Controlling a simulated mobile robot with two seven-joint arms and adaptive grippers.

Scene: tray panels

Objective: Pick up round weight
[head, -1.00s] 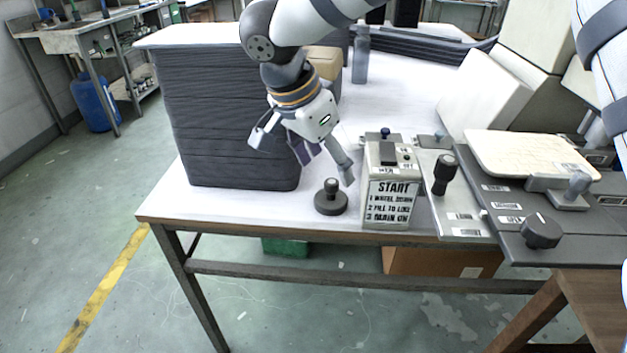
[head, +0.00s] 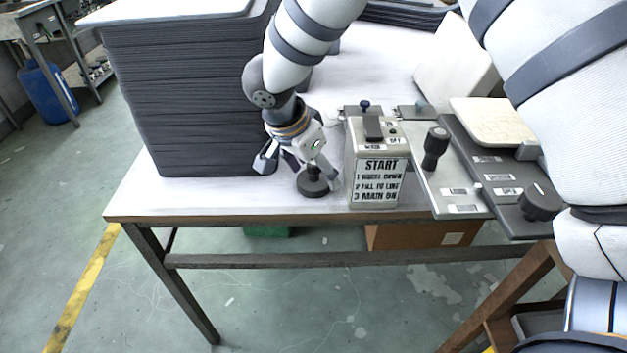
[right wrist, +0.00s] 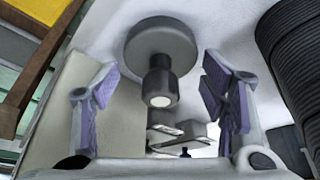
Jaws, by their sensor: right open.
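The round weight (head: 313,186) is a dark grey disc with an upright knob, standing on the white tabletop near its front edge, left of the START box. My right gripper (head: 297,166) is just above it, pointing down, fingers spread. In the right wrist view the weight's disc (right wrist: 160,42) and knob lie between the two open, purple-padded fingers (right wrist: 160,82), with gaps on both sides. Nothing is held. In the head view the gripper hides part of the knob. My left gripper is not in view.
The START box (head: 379,178) stands close on the right of the weight. A tall stack of dark panels (head: 185,105) stands on the left. Grey plates with knobs (head: 455,180) lie further right. The table's front edge (head: 250,216) is close to the weight.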

